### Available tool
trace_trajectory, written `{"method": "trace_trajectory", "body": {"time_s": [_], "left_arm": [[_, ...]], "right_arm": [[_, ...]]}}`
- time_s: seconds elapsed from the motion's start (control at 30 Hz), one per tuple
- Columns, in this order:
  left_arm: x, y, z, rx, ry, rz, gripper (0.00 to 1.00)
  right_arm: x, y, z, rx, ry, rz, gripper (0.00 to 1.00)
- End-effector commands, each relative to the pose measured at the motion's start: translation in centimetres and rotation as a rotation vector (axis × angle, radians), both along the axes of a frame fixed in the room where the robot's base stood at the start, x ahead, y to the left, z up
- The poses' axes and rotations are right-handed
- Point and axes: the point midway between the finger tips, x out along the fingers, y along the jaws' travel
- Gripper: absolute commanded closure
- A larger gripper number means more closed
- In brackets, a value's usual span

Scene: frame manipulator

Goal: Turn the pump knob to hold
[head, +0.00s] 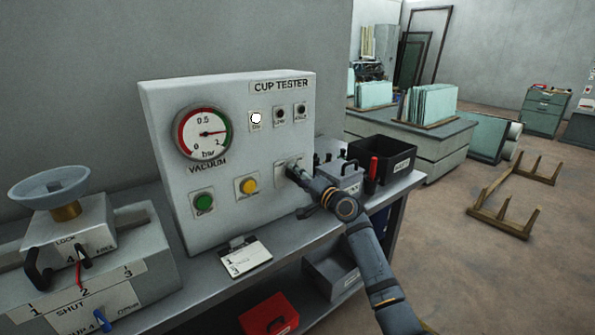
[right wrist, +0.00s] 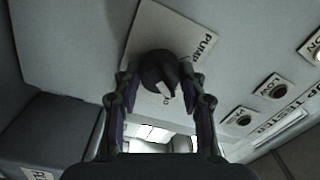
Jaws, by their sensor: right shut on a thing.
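The pump knob (right wrist: 160,70) is round and black with a pale pointer mark, on a light plate (right wrist: 140,28) lettered "PUMP" in the right wrist view. My right gripper (right wrist: 158,84) is shut on the knob, one finger on each side. In the head view my right gripper (head: 294,169) reaches the lower right of the cup tester panel (head: 235,150) and hides the knob and most of its plate. The leftmost lamp (head: 256,119) is lit white; the two beside it are dark. My left gripper is out of view.
A green button (head: 203,202) and a yellow button (head: 248,186) sit left of the knob. A black bin (head: 381,162) stands close right of my gripper. A card (head: 245,256) lies on the bench front. A suction cup (head: 50,187) stands on a box at left.

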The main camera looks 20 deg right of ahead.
Motion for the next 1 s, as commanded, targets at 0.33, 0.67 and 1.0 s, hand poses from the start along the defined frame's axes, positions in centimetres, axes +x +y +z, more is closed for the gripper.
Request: {"method": "trace_trajectory", "body": {"time_s": [0.33, 0.67, 1.0], "left_arm": [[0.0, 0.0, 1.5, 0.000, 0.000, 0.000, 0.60], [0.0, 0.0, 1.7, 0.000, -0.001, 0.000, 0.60], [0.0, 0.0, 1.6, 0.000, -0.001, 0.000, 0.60]], "right_arm": [[0.0, 0.0, 0.0, 0.146, 0.056, 0.000, 0.90], [0.0, 0.0, -0.1, 0.182, 0.067, 0.000, 0.90], [0.0, 0.0, -0.1, 0.181, 0.067, 0.000, 0.52]]}}
